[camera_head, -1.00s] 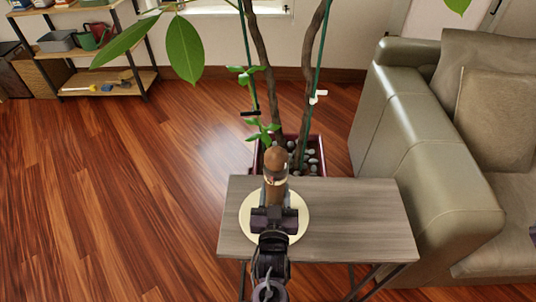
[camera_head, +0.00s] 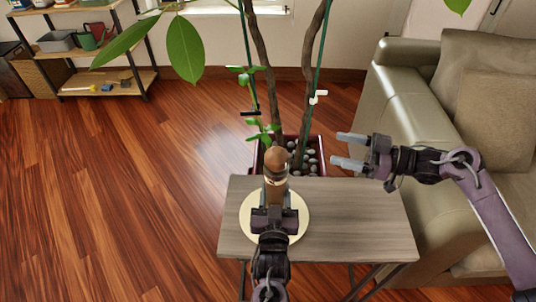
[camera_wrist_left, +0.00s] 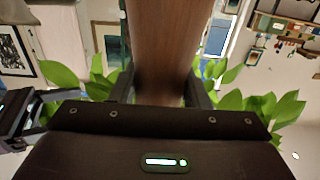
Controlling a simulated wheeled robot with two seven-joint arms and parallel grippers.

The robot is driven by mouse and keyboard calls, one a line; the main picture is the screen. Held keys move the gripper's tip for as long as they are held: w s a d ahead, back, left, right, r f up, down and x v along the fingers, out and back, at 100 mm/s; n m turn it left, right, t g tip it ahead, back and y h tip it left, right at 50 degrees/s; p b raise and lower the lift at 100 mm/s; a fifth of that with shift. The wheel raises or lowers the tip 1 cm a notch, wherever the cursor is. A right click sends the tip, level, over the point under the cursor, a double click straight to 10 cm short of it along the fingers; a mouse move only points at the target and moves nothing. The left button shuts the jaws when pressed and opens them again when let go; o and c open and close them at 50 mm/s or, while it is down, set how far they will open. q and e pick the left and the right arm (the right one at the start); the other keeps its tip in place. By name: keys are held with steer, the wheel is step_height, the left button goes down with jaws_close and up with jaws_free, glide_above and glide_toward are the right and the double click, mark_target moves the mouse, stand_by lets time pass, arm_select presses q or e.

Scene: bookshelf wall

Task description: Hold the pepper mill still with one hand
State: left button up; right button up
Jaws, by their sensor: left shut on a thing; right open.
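The brown wooden pepper mill (camera_head: 275,162) has a round knob on top. It stands upright on a pale round board (camera_head: 299,220) on the small grey wood table (camera_head: 365,225). My left gripper (camera_head: 275,190) is shut around the mill's body from the near side. In the left wrist view the mill's brown body (camera_wrist_left: 163,45) stands between the two fingers. The mill's lower part is hidden behind my left gripper in the head view. My right gripper (camera_head: 348,150) is open and empty, above the table's right back side, with its fingers pointing left toward the mill and apart from it.
A potted plant (camera_head: 312,160) with thick stems stands just behind the table. A grey-green sofa (camera_head: 420,130) is close on the right, partly behind my right arm. A shelf (camera_head: 105,82) stands far left. The table's right part and the left floor are clear.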

mark_target(268, 157)
steer(key=s+a+r+n+g, duration=0.1)
steer(key=s+a, duration=0.1)
steer(key=a, duration=0.4)
steer(key=s+a+r+n+g+y, duration=0.1)
steer(key=s+a+g, duration=0.1)
steer(key=a, duration=0.4)
steer(key=s+a+r+n+g, duration=0.1)
steer(key=s+a+n+g, duration=0.1)
steer(key=a, duration=0.4)
steer(key=shift+a+r+y, duration=0.1)
steer(key=shift+r+y, duration=0.05)
steer(key=shift+y, duration=0.15)
steer(key=shift+c, duration=0.4)
steer(key=c, duration=0.9)
steer(key=shift+m+t, duration=0.3)
steer(key=shift+t, duration=0.2)
